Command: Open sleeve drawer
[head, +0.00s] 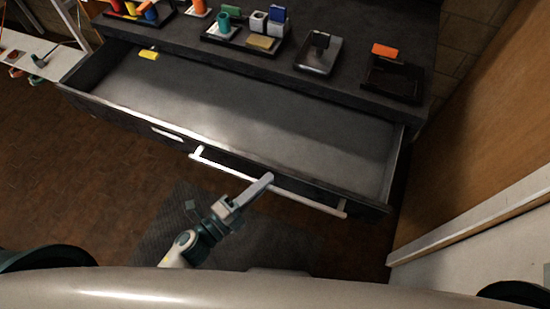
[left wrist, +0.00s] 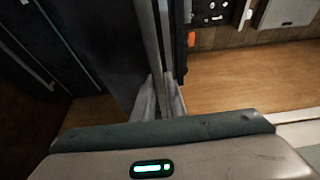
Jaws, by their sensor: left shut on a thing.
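The wide dark drawer (head: 240,105) stands well open below the cabinet top, its grey floor showing. A long pale bar handle (head: 310,203) runs along its front. My left gripper (head: 262,183) is at the middle of this bar, shut on it. In the left wrist view, my left gripper's fingers (left wrist: 160,100) close in around the upright-looking bar (left wrist: 157,45). A small yellow piece (head: 148,55) lies in the drawer's back left corner; the rest of the visible floor is bare. My right gripper is in neither view.
The cabinet top (head: 275,65) bears trays with coloured parts, a grey device (head: 318,52) and a black tray with an orange block (head: 385,50). A wooden panel with a white edge (head: 470,228) stands at the right. A white shelf (head: 35,55) is at the left.

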